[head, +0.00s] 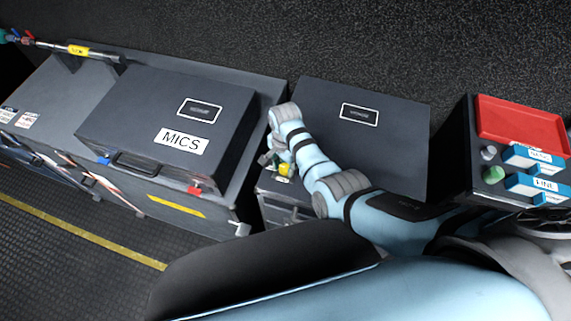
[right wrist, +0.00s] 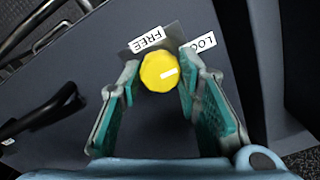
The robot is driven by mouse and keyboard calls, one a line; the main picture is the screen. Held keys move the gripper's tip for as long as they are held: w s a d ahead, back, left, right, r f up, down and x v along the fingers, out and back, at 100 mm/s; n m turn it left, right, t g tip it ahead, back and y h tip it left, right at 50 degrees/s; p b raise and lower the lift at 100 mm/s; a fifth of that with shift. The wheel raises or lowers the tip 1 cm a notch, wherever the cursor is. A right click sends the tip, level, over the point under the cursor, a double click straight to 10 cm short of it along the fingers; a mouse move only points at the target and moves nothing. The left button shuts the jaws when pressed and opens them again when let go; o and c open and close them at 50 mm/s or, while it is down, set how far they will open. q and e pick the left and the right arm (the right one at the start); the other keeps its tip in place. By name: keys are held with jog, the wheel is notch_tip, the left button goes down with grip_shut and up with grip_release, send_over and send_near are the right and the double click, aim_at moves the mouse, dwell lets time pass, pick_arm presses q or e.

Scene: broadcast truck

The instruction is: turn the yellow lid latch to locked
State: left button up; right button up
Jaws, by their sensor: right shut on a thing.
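The yellow lid latch (right wrist: 158,72) is a round ribbed knob with a white pointer mark, on the dark face of a case. In the right wrist view its mark points right and slightly up, on the side of the "LOCK" label (right wrist: 203,42), which is partly hidden by a finger. The "FREE" label (right wrist: 148,38) is above and left of the knob. My right gripper (right wrist: 159,66) is shut on the knob, one finger on each side. In the head view my right gripper (head: 279,160) is at the front left of the right-hand case (head: 400,115), mostly covering the latch (head: 284,169). My left gripper is out of view.
A grey case labelled "MICS" (head: 225,100) stands left, with a blue latch (head: 103,160) and a red latch (head: 195,190). At right, a dark box (head: 462,150) holds a red tray (head: 520,120) and blue-and-white labelled blocks (head: 532,158). Dark floor lies behind.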

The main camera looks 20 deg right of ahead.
aim_at(286, 167)
jog(key=o, duration=1.1)
jog(key=shift+o, duration=0.2)
jog(key=shift+r, duration=0.3)
notch_tip(286, 167, up, 12)
jog(key=shift+f, duration=0.25)
